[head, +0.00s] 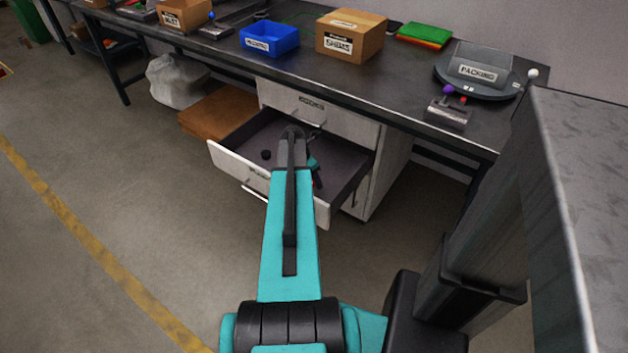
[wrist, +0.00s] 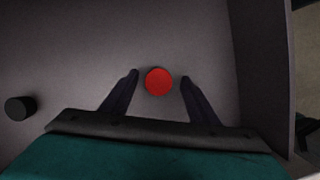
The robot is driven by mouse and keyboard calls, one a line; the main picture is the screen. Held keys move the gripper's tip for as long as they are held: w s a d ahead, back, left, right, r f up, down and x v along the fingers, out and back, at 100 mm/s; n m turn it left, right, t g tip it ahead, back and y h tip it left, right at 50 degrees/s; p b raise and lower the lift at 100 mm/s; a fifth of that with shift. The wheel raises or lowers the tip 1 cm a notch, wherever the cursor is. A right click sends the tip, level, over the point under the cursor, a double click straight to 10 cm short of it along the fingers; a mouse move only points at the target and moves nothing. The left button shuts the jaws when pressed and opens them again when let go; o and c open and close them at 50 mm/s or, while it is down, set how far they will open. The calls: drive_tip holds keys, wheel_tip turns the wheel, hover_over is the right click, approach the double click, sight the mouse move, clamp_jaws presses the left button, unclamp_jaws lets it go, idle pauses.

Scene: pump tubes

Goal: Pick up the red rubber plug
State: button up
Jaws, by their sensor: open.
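The red rubber plug (wrist: 159,81) shows as a round red disc on the drawer floor in the wrist view. My gripper (wrist: 159,84) is open, with one dark finger on each side of the plug and a gap on both sides. I cannot tell how far the fingertips are above the floor. In the head view my arm reaches into the open drawer (head: 232,158), and it hides the plug and most of the gripper.
A black plug (wrist: 19,108) lies to the left on the drawer floor. The drawer's side wall (wrist: 262,70) is close on the right. The workbench (head: 370,75) above carries a blue bin (head: 269,40), a cardboard box (head: 349,37) and a packing scale (head: 478,72).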

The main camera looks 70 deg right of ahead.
drive_tip(key=c, duration=1.1)
drive_tip(key=shift+r, duration=0.1)
wheel_tip(320, 180, up, 10)
drive_tip(key=shift+p, duration=0.4)
idle(0.4)
